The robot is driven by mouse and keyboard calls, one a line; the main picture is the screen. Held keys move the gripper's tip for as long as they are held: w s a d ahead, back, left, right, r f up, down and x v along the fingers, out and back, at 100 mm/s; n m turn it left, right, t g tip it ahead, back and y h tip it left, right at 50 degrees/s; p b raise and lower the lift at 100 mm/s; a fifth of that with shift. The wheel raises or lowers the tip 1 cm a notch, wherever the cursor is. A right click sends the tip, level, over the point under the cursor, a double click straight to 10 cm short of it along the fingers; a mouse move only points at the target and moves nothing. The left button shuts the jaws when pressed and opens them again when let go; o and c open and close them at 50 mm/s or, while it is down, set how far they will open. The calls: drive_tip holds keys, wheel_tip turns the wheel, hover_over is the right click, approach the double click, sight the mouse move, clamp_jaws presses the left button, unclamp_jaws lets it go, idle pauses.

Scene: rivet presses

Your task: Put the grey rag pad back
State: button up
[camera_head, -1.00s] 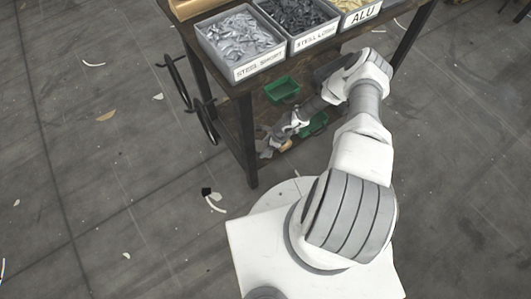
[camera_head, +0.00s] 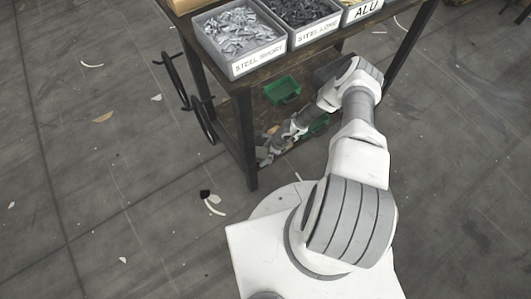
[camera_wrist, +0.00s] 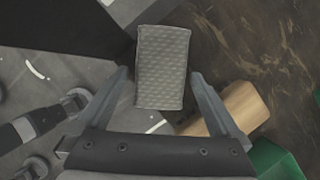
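The grey rag pad (camera_wrist: 163,66) shows in the wrist view as a quilted rectangle just beyond and between my fingertips. My gripper (camera_wrist: 160,76) is open, with one finger on each side of the pad's lower part. Whether the fingers touch the pad, and what is under it, I cannot tell. In the head view my gripper (camera_head: 268,152) is at the lower shelf of the cart, by its near left leg, small and partly hidden. The pad cannot be made out clearly there.
The cart's lower shelf (camera_wrist: 270,40) holds a wooden block (camera_wrist: 240,108) and a green bin (camera_wrist: 270,160) right of my gripper. The cart's dark leg (camera_head: 247,150) stands close by. Labelled bins (camera_head: 240,62) stand on top. Floor (camera_head: 110,190) at left is mostly clear, with scattered scraps.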

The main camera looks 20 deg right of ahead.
drive_tip(key=shift+r, duration=0.1)
drive_tip(key=shift+r+p, duration=0.3)
drive_tip(key=p+v, duration=0.5)
drive_tip(key=v, duration=0.6)
drive_tip(key=shift+d+r, duration=0.2)
drive_tip(key=shift+d, duration=0.05)
drive_tip(key=shift+s, duration=0.15)
